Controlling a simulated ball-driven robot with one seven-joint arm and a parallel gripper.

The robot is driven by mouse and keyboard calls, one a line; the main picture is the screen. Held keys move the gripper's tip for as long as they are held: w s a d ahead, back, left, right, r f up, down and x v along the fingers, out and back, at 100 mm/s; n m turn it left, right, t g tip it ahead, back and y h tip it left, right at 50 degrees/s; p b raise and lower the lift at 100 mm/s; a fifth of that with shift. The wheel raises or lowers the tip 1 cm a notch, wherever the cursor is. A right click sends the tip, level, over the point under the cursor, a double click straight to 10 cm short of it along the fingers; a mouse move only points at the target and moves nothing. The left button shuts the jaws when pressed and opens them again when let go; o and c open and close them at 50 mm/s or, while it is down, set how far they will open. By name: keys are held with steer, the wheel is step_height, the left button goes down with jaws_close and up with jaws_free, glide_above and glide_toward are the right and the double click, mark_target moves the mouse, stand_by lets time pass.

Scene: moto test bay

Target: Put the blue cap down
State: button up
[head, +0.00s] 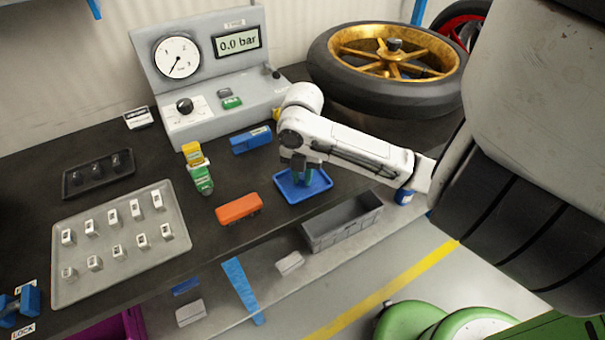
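My gripper (302,178) points down over a small blue tray (287,196) near the front edge of the dark bench. Green parts show at its fingertips, low over the tray or inside its rim. I cannot make out a separate blue cap; if it is between the fingers or in the tray, it does not stand out against the blue. Whether the fingers are open or shut is too small to tell.
An orange block (238,209) lies left of the tray, and a blue block (251,140) behind. A grey bin (340,222) is in front. The gauge console (205,75) and gold-rimmed wheel (388,95) stand behind. A grey tray (122,250) holds several small white pieces at left.

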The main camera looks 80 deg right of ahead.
steer(key=o, duration=0.3)
steer(key=shift+o, duration=0.2)
